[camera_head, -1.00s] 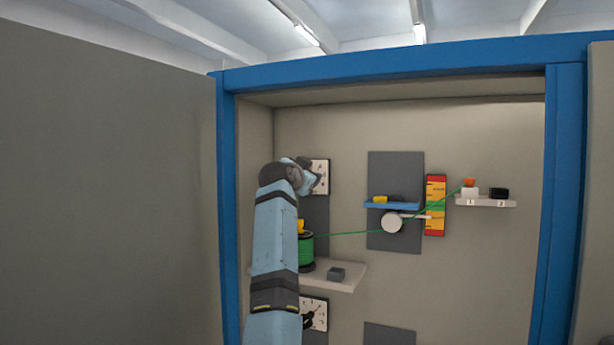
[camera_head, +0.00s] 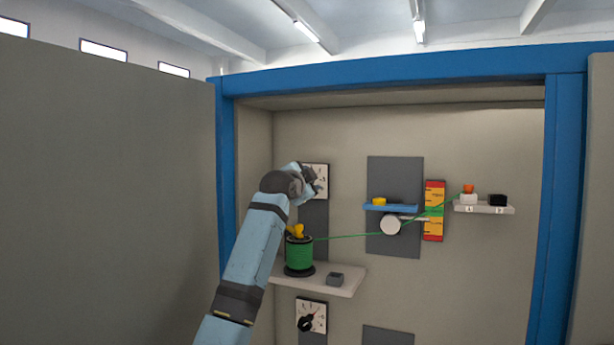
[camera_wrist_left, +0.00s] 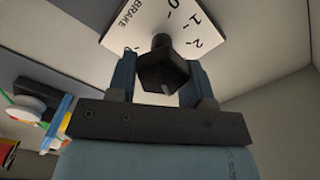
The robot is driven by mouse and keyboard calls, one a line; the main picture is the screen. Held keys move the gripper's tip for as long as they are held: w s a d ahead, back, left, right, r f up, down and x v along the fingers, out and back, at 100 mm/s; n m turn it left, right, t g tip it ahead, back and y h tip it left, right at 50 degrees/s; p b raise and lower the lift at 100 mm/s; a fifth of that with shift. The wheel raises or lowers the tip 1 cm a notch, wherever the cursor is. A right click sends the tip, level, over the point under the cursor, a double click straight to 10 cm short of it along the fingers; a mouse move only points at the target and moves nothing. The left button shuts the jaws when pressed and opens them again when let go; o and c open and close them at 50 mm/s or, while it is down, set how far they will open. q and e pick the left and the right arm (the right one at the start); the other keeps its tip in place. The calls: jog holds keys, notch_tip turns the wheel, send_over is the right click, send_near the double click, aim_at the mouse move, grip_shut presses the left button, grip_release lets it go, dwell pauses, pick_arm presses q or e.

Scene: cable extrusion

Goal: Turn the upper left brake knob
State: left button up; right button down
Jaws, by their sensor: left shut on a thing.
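The upper left brake dial is a white plate (camera_head: 321,170) on the back wall of the cabinet, marked BRAKE with 0, 1 and 2 in the left wrist view (camera_wrist_left: 181,22). Its black knob (camera_wrist_left: 163,70) stands out from the plate between the two fingers. My left gripper (camera_wrist_left: 160,78) is shut on this knob, which sits turned at an angle. In the head view, my left gripper (camera_head: 311,180) covers most of the dial, hiding the knob's pointer. My right gripper is out of view.
The green cable (camera_head: 350,236) runs right past a white roller (camera_head: 390,225). Blue cabinet posts (camera_head: 565,200) frame the opening.

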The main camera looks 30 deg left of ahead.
pick_arm(q)
jog(key=shift+f+m+p, duration=0.15)
jog(key=shift+m+p, duration=0.75)
jog(key=shift+m, duration=0.3)
jog(key=shift+d, duration=0.1)
jog(key=o, duration=0.9)
